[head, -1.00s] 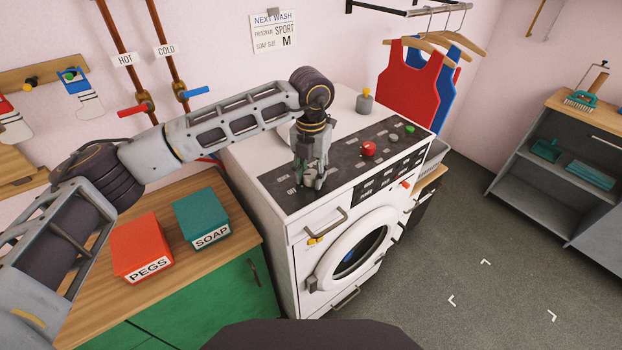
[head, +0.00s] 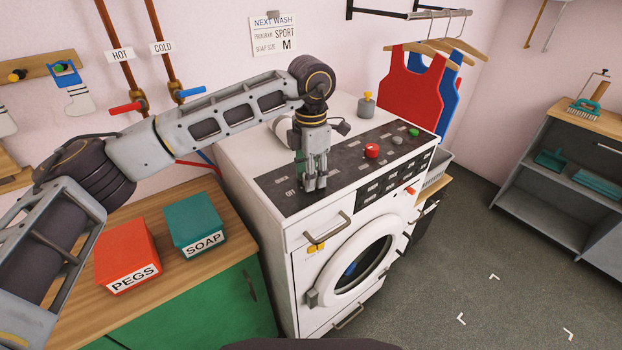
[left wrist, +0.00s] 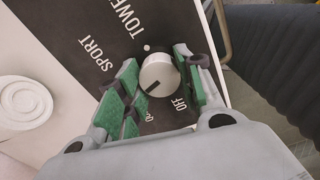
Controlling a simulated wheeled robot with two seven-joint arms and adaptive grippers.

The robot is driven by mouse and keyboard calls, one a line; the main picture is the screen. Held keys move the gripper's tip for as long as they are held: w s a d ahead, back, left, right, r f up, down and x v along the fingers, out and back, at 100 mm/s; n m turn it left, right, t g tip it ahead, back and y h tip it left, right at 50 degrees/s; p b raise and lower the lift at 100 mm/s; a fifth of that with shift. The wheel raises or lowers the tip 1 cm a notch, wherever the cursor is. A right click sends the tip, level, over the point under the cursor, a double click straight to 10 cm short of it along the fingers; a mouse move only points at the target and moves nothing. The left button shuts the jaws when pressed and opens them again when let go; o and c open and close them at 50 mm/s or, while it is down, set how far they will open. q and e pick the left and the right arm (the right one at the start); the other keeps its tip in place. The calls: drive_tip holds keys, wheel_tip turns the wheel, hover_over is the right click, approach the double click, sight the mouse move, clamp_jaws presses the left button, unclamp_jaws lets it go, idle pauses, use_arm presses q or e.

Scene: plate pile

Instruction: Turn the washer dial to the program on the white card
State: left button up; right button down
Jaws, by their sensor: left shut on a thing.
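The silver dial (left wrist: 158,75) sits on the dark panel (left wrist: 175,45) of the white washer (head: 268,255). The dial's black mark points to the lower left in the left wrist view. SPORT is printed left of the dial, part of TOWEL above, OFF to its lower right; a label below is mostly covered. My left gripper (head: 315,185) is shut on the dial, its green-padded fingers on either side of it (left wrist: 158,84). The white card (head: 273,34) on the wall reads NEXT WASH, PROGRAM SPORT, SOAP SIZE M. My right gripper is not in view.
A red button (head: 371,151) and a green button (head: 414,132) are further right on the panel. A grey bottle (head: 366,106) stands on the washer top. A red pegs box (head: 127,255) and a teal soap box (head: 195,222) stand on the left counter. The floor at right is clear.

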use_arm(q)
drive_tip(key=shift+m, duration=0.5)
drive_tip(key=shift+m+b, duration=0.55)
drive_tip(key=shift+m, duration=0.55)
drive_tip(key=m+b, duration=0.1)
drive_tip(key=m, duration=0.2)
drive_tip(key=shift+m, duration=0.3)
drive_tip(key=shift+c, duration=0.2)
drive_tip(key=shift+m+b, duration=0.3)
drive_tip(key=shift+m, duration=0.3)
drive_tip(key=shift+w+m, duration=0.1)
drive_tip(key=shift+m, duration=0.5)
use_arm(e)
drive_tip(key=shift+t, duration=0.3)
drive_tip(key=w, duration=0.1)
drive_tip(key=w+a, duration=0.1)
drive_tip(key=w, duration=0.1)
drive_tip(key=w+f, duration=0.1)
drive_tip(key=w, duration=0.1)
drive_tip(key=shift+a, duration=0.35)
use_arm(q)
drive_tip(key=shift+r, duration=0.1)
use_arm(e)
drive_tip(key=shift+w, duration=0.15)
